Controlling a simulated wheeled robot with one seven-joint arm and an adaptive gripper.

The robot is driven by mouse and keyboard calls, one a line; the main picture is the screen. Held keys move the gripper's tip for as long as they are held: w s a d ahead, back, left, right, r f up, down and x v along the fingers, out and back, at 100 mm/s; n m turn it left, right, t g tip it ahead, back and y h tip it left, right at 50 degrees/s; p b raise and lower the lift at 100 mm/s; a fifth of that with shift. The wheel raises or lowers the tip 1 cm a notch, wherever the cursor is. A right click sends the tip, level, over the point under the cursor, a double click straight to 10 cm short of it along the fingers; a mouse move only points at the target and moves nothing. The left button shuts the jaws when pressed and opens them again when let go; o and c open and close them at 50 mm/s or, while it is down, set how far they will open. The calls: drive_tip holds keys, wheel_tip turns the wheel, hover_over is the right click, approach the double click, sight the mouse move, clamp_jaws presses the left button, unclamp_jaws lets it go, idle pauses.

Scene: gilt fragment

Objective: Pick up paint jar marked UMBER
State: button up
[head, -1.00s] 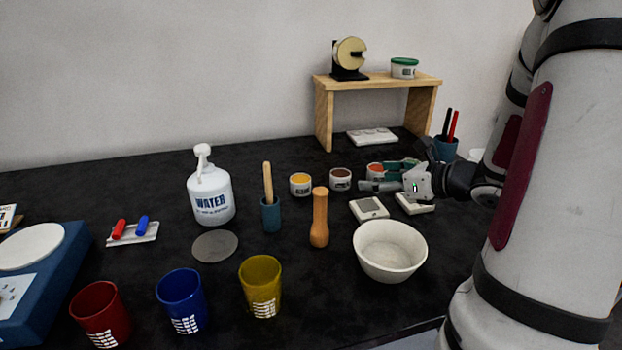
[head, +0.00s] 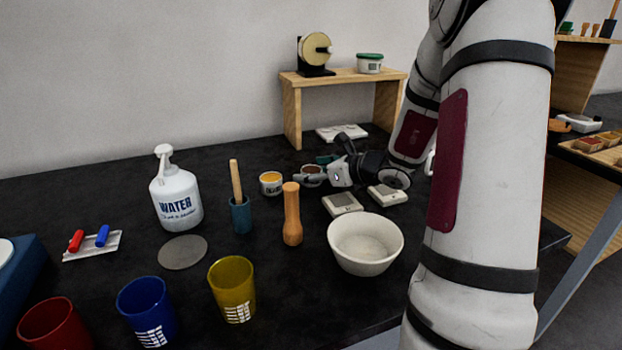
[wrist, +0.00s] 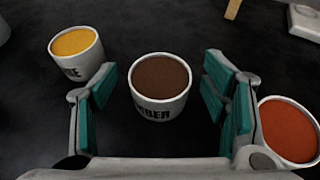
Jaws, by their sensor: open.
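The UMBER jar (wrist: 160,88) is a small white pot of brown paint. In the wrist view it stands upright between the fingertips of my open gripper (wrist: 162,95), with dark gaps showing on both sides. Part of its label, "BER", is readable. In the head view the jar (head: 311,170) is partly hidden behind my gripper (head: 318,173). The yellow jar (wrist: 76,52) stands to the left of my left finger. The orange-red jar (wrist: 288,130) is close beside my right finger, partly cut off by it.
A wooden shelf (head: 345,77) stands behind. A wooden-handled tool in a blue holder (head: 240,214), a wooden pestle (head: 292,222), a white bowl (head: 365,243) and small white-grey blocks (head: 343,204) stand in front. The water bottle (head: 176,198) is at left.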

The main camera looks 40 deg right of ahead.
drive_tip(key=shift+w+f, duration=0.15)
drive_tip(key=shift+w, duration=0.15)
drive_tip(key=c, duration=1.4)
